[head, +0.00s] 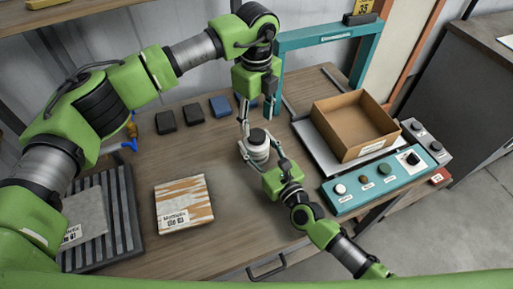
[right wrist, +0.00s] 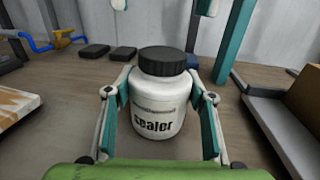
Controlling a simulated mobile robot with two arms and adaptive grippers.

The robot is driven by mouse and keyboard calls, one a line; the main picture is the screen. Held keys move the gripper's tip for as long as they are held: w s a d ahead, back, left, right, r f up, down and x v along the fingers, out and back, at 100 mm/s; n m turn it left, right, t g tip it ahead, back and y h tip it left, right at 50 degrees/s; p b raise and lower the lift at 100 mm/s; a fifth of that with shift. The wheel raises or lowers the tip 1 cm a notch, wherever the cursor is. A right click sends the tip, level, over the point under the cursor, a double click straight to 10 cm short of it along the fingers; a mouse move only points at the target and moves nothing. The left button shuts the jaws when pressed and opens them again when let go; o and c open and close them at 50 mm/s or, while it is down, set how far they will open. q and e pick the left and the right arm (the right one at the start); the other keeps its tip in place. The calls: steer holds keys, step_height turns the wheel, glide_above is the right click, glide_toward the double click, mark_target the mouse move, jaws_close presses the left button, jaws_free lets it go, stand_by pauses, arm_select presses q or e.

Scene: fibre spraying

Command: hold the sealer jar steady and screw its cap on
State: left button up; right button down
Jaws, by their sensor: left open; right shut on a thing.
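The white sealer jar (head: 257,151) stands upright on the wooden table; its label faces the camera in the right wrist view (right wrist: 158,108). The black cap (right wrist: 162,61) sits level on top of the jar, and it also shows in the head view (head: 257,136). How tightly it is threaded cannot be seen. My right gripper (head: 259,158) is shut around the jar's sides, one finger on each side. My left gripper (head: 255,109) points down above the cap with open, empty fingers, apart from it. Its fingertips show at the top of the right wrist view (right wrist: 164,6).
An open cardboard box (head: 351,132) stands on a tray at the right, behind a teal control panel (head: 385,179). A teal frame (head: 325,34) rises at the back. A patterned board (head: 184,204) and a ribbed rack (head: 128,215) lie at the left. Dark blocks (head: 193,114) sit behind.

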mark_target(256, 134)
arm_select(q)
steer(key=shift+f, duration=2.6)
